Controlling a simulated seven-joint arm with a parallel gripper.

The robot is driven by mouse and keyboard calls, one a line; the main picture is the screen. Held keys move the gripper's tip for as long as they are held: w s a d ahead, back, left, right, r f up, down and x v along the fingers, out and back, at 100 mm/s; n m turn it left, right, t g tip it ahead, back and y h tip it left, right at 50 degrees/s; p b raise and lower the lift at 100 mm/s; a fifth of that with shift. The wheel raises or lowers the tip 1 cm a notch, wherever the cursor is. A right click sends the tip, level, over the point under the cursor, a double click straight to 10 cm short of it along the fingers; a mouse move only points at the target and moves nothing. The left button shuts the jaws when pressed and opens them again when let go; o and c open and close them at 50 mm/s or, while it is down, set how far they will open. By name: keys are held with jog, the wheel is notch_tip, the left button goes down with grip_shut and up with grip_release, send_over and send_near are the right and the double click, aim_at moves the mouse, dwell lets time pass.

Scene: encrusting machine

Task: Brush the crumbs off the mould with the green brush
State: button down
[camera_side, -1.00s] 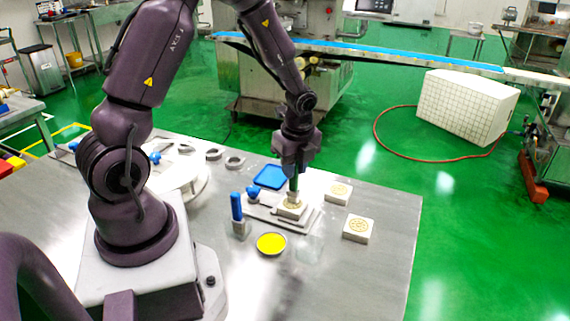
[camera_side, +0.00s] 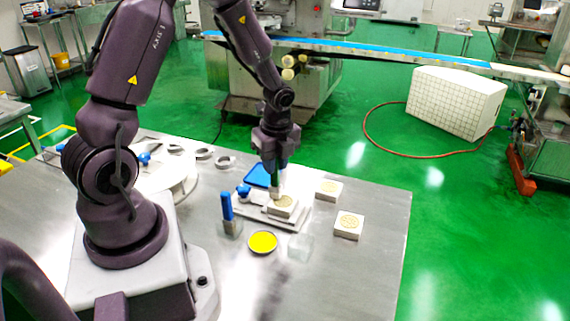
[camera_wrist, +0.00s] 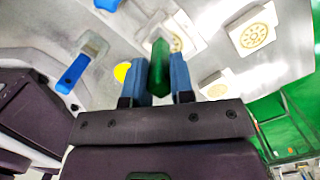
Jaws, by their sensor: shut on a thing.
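My gripper (camera_side: 277,163) points down over the mould and is shut on the green brush. In the wrist view the brush's green handle (camera_wrist: 159,68) stands between the two blue fingers. In the side view the brush hangs down with its lower end at the left part of the mould's top. I cannot tell whether the bristles touch it. The mould (camera_side: 286,210) is a pale square block with a tan patterned top, lying on a light plate (camera_side: 297,223). Part of its top is hidden by the brush, and crumbs are too small to make out.
Two similar patterned blocks stand to the right, one farther back (camera_side: 329,190) and one nearer (camera_side: 349,226). A blue-handled tool (camera_side: 227,207) stands upright at left. A yellow dish (camera_side: 262,242) and a clear container (camera_side: 300,246) are in front. A blue tray (camera_side: 257,176) lies behind.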

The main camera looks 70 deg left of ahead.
jog(key=shift+s+a, duration=0.35)
jog(key=shift+r, duration=4.1)
